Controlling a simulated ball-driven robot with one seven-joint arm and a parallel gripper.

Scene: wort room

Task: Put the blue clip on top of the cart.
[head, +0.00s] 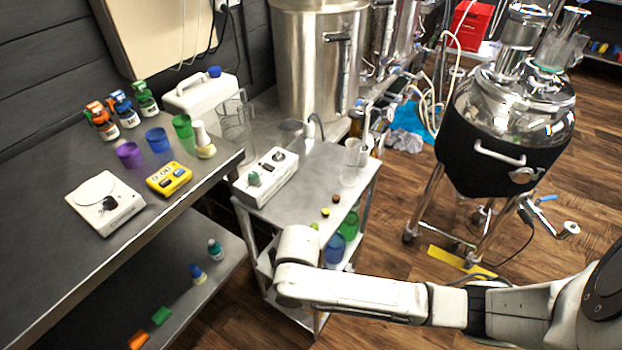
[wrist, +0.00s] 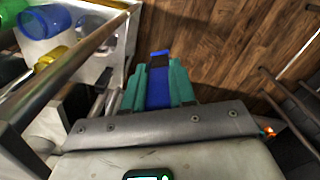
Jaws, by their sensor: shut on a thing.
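In the wrist view, my gripper (wrist: 160,88) has its teal fingers closed on both sides of the blue clip (wrist: 158,94). The clip's upper end sticks out between the fingertips, with a dark part on it, over the wood floor. The steel cart (head: 318,184) stands in the middle of the head view, its top shelf partly covered with things. In the wrist view the cart's edge (wrist: 80,57) runs along the left, beside and apart from the fingers. My arm crosses in front of the cart's near end in the head view, and my fingers and the clip are hidden there.
A white control box (head: 266,177) and a clear cylinder (head: 351,162) stand on the cart, with small round pieces (head: 326,212) nearer me. Bare steel lies between them. A workbench (head: 60,168) is at left, a black-jacketed kettle (head: 508,130) at right.

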